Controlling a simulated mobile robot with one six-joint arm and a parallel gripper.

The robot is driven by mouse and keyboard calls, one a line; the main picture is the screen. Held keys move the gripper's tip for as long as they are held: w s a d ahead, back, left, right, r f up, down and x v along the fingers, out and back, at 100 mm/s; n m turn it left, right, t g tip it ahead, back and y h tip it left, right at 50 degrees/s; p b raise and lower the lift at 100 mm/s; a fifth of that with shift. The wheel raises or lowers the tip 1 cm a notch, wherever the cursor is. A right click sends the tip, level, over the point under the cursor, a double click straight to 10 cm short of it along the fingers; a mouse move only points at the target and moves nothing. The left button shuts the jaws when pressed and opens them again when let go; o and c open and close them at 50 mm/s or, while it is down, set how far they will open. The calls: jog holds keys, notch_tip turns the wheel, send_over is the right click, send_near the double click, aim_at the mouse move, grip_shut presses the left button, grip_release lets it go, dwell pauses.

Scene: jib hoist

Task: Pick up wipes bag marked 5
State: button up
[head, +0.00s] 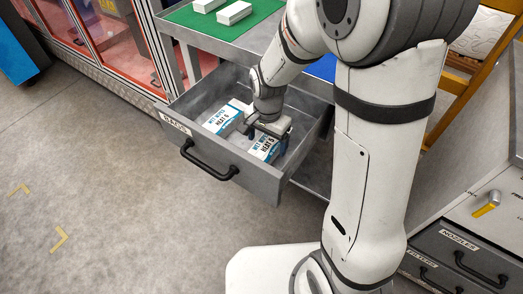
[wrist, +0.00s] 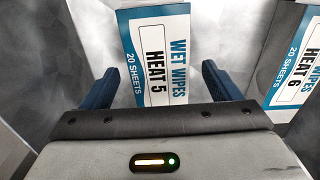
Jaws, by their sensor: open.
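The drawer, labelled BAGS, has grey walls close around the bags and a black front handle (head: 210,164). Above it is a worktop with a green mat (head: 215,30) and white boxes (head: 234,13). Drawers labelled NOZZLES (head: 459,241) stand at the right. The floor at left is clear.

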notch_tip(320, 180, down, 2)
jog(key=shift+f, duration=0.1)
jog(key=c, duration=1)
